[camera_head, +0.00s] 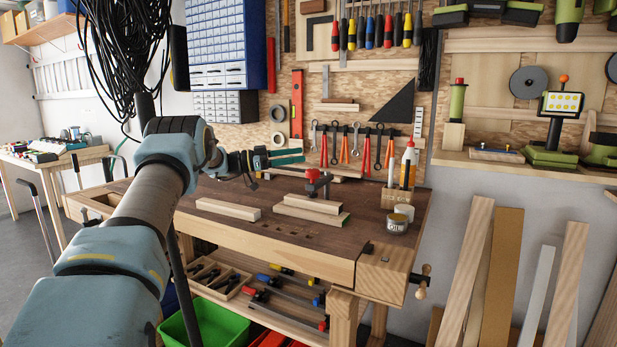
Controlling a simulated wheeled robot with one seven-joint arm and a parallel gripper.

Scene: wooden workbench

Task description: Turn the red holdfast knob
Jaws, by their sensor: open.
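The red holdfast knob (312,176) sits at the top of a dark holdfast (325,180) on the workbench. The holdfast stands over a short stack of wooden boards (312,205), its foot partly hidden. My arm reaches in from the lower left over the bench. My gripper (250,180) is at the end of it, above the bench and left of the knob, clearly apart from it. It is small and dark here; it is open, with nothing seen between its fingers.
A loose wooden block (228,209) lies on the bench left of the stack. Pegboard tools hang behind. The bench front (300,240) is mostly clear.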

